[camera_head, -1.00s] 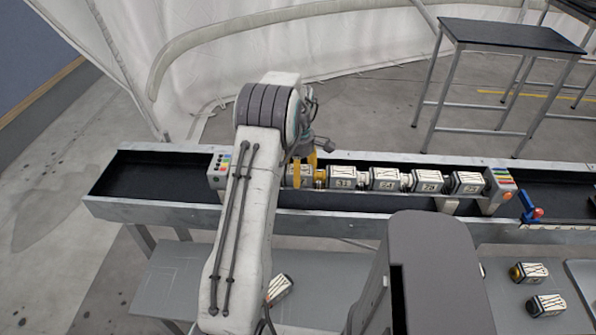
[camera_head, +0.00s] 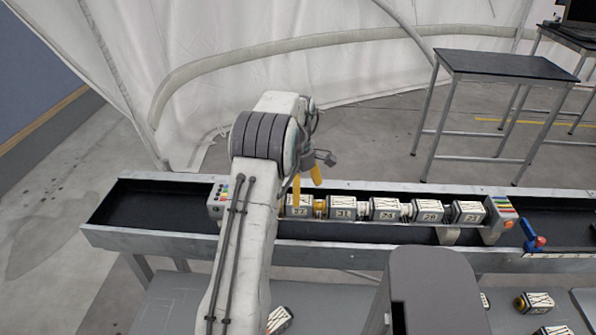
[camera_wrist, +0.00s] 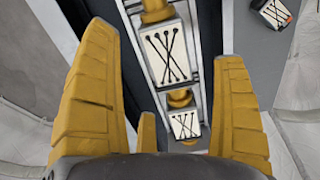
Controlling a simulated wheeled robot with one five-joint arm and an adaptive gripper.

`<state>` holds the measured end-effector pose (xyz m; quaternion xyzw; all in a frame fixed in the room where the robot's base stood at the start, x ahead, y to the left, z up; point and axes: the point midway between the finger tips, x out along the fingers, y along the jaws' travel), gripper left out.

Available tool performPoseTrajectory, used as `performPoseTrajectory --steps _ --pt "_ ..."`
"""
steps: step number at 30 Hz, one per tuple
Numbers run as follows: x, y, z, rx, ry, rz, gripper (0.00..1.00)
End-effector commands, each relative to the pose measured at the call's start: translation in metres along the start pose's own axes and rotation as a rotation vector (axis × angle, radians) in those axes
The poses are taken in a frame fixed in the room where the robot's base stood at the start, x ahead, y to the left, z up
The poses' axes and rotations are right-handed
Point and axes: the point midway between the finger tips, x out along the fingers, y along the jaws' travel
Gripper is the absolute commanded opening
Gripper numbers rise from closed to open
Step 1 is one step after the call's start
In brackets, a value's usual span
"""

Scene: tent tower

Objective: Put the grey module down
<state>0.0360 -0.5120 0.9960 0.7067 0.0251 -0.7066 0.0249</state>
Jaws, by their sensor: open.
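A row of several boxy grey-and-white modules lies end to end in the black-lined trough (camera_head: 150,205). The leftmost module (camera_head: 300,211) is marked with a number and sits by the left end block (camera_head: 219,198). My gripper (camera_head: 307,194) is open, with its yellow fingers just above and partly in front of that module. In the wrist view, a white-topped module with black crossed cords (camera_wrist: 166,55) lies between the spread fingers, with a gap on each side. A second module (camera_wrist: 186,124) follows it, with yellow couplings at their ends.
The right end block (camera_head: 499,220) has coloured strips, with a blue-and-red lever (camera_head: 533,237) beside it. Loose modules lie on the lower shelf, one at the left (camera_head: 279,319) and one at the right (camera_head: 534,302). A dark-topped table (camera_head: 505,63) stands behind.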

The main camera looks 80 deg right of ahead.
Motion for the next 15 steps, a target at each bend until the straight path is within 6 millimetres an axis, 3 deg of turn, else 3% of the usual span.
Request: performPoseTrajectory --steps 6,15 --pt "-0.037 0.001 0.0 0.0 0.0 0.003 0.89" --pt "-0.065 0.0 0.0 0.0 0.0 0.0 0.89"
